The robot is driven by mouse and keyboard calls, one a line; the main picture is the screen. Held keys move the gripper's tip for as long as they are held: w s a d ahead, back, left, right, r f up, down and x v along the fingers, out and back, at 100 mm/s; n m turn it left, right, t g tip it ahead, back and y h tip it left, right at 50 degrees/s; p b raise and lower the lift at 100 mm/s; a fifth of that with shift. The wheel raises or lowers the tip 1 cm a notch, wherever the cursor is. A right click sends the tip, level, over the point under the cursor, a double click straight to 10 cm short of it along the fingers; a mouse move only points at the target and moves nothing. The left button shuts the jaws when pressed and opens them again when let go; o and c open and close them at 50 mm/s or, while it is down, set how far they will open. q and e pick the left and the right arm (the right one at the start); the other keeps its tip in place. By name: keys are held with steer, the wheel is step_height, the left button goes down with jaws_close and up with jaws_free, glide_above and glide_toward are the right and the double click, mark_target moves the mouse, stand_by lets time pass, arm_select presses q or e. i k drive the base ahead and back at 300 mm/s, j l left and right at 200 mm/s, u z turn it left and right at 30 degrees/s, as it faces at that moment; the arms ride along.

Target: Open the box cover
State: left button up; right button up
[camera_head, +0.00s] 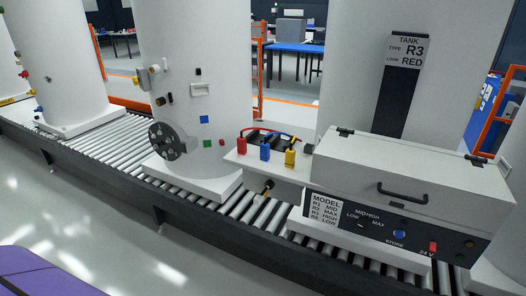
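The box (395,228) stands on the roller conveyor at the right, in front of a large white tank. Its light grey cover (350,176) lies shut on top. A dark handle (402,193) is on the cover's front face, and dark hinges show along its back edge. Neither of my grippers is in view.
A roller conveyor (100,150) runs across the scene with a dark front rail. White tanks stand on it; the middle one (195,90) bears a dark round flange. A side shelf (240,160) left of the box holds red, blue and yellow connectors.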

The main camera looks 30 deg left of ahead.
mark_target(469, 192)
steer(key=z, duration=0.45)
steer(key=j+z, duration=1.15)
steer(key=j, duration=0.2)
steer(key=k+j+z, duration=0.15)
steer(key=j, duration=0.15)
steer(key=k+j+z, duration=0.1)
steer(key=j, duration=0.2)
steer(key=k+j, duration=0.15)
steer(key=j, duration=0.25)
steer(key=k+j, duration=0.15)
steer(key=j, duration=0.25)
steer(key=k+j+z, duration=0.1)
steer(key=j, duration=0.3)
steer(key=k+j, duration=0.15)
steer(key=j, duration=0.25)
steer(key=k+j, duration=0.2)
steer(key=j, duration=0.2)
steer(key=i+j+z, duration=0.05)
